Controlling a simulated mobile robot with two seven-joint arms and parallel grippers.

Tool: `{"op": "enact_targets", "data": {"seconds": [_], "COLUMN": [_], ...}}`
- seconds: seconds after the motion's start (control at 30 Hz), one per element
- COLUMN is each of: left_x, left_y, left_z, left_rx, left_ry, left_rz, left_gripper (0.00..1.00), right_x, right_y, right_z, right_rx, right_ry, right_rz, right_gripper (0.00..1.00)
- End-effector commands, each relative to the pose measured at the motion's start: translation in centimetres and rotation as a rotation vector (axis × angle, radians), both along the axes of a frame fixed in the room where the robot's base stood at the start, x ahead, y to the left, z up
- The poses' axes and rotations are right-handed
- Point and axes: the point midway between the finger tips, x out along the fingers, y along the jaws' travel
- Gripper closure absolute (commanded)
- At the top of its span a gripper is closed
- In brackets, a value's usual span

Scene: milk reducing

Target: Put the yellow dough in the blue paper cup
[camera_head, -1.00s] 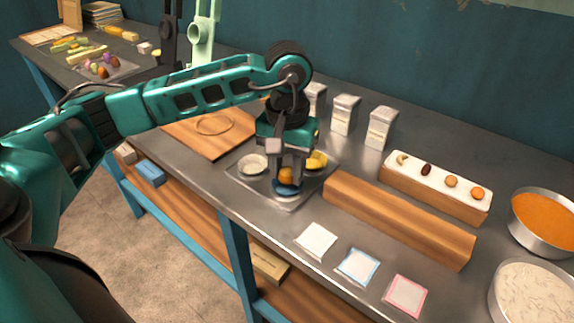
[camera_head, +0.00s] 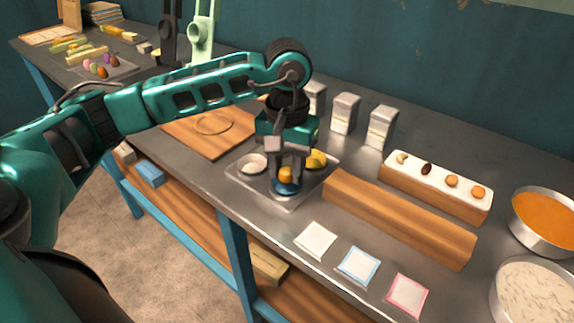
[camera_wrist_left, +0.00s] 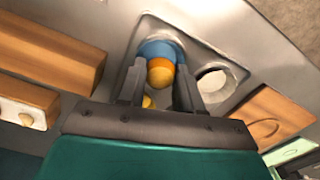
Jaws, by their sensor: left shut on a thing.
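My left gripper (camera_head: 287,173) points down over the metal tray (camera_head: 256,187) and is shut on the yellow dough (camera_head: 286,174), a small orange-yellow ball. The blue paper cup (camera_head: 287,188) stands on the tray directly below. The ball overlaps the cup's opening; I cannot tell whether it touches the bottom. In the left wrist view, the dough (camera_wrist_left: 160,73) sits between the two fingers, against the blue cup (camera_wrist_left: 157,49). My right gripper is not in view.
A white cup (camera_head: 253,163) and a yellow item (camera_head: 316,160) are on the same tray beside the gripper. A long wooden block (camera_head: 400,217) lies to the right. A wooden board (camera_head: 205,140) is to the left. Three square sheets lie near the front edge.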

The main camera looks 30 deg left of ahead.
Motion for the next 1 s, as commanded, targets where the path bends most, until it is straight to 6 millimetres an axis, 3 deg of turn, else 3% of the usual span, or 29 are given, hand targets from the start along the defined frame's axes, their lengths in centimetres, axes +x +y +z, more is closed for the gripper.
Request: {"op": "enact_targets", "data": {"seconds": [0.03, 0.07, 0.37, 0.7, 0.87, 1.0], "left_x": [0.0, 0.0, 0.0, 0.0, 0.1, 0.1], "left_y": [0.0, 0.0, 0.0, 0.0, 0.0, -0.1], "left_z": [0.0, 0.0, 0.0, 0.2, 2.9, 6.2], "left_rx": [0.000, 0.000, 0.000, 0.000, -0.001, -0.001], "left_ry": [0.000, 0.000, 0.000, -0.001, -0.005, -0.006], "left_rz": [0.000, 0.000, 0.000, 0.000, -0.001, -0.001], "left_gripper": [0.94, 0.64, 0.35, 0.35, 0.35, 0.35], "right_x": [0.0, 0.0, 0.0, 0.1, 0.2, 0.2], "right_y": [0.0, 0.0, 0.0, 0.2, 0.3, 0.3], "right_z": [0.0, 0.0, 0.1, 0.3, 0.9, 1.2], "right_rx": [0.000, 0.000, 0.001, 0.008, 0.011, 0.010], "right_ry": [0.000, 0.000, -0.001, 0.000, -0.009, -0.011], "right_rz": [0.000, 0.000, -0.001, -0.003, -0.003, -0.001], "right_gripper": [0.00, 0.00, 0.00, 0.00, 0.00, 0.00]}}
